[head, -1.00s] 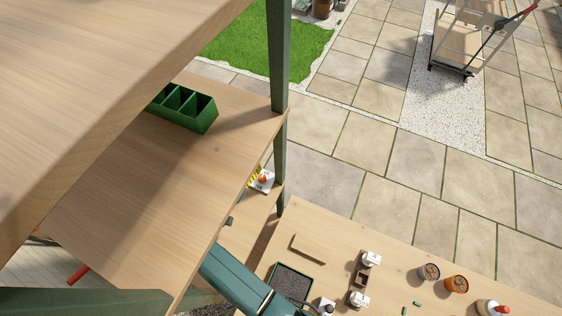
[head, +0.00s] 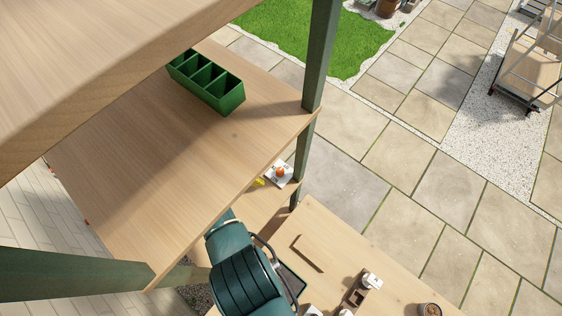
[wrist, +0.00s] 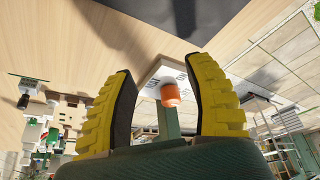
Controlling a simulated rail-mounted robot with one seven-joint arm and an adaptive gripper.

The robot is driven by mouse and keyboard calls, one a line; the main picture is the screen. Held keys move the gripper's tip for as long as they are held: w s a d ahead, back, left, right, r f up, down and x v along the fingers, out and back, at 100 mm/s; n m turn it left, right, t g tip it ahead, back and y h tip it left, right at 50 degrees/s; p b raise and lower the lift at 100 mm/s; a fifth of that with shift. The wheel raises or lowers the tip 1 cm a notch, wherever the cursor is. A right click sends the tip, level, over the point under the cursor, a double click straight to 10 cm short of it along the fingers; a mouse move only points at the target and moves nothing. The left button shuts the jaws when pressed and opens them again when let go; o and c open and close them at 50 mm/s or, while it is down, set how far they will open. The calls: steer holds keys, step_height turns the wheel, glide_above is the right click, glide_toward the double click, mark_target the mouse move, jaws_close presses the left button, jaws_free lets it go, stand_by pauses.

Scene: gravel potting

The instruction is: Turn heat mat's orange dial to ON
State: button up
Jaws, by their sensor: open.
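The orange dial (head: 280,172) sits on a small white control box (head: 272,178) at the end of the lower shelf, below the upper shelf. In the wrist view the orange dial (wrist: 171,94) shows between my fingers, farther off than the fingertips, with its white box (wrist: 158,72) behind it. My gripper (wrist: 165,90) is open, with ridged yellow fingers on both sides of the dial in the picture and no visible contact. In the head view a bit of yellow finger (head: 259,182) shows left of the box; the upper shelf hides the rest of it. The dial's setting cannot be read.
The upper wooden shelf (head: 150,150) carries a green divided box (head: 207,82) and overhangs the lower shelf. A green post (head: 318,60) stands right beside the dial. The workbench (head: 350,255) below holds a tray, small pots and a brown cup (head: 430,310).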

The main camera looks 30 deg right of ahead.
mark_target(280, 170)
steer(key=d+p, duration=0.1)
steer(key=s+d+p, duration=0.1)
steer(key=d, duration=0.1)
steer(key=s+d+p, duration=0.1)
steer(key=d, duration=0.1)
steer(key=shift+d+r, duration=0.25)
steer(key=shift+s+d+f, duration=0.15)
steer(key=shift+d+f, duration=0.1)
steer(key=shift+f, duration=0.35)
steer(key=shift+f+b, duration=0.3)
steer(key=shift+b, duration=0.1)
steer(key=shift+d, duration=0.1)
jaws_close()
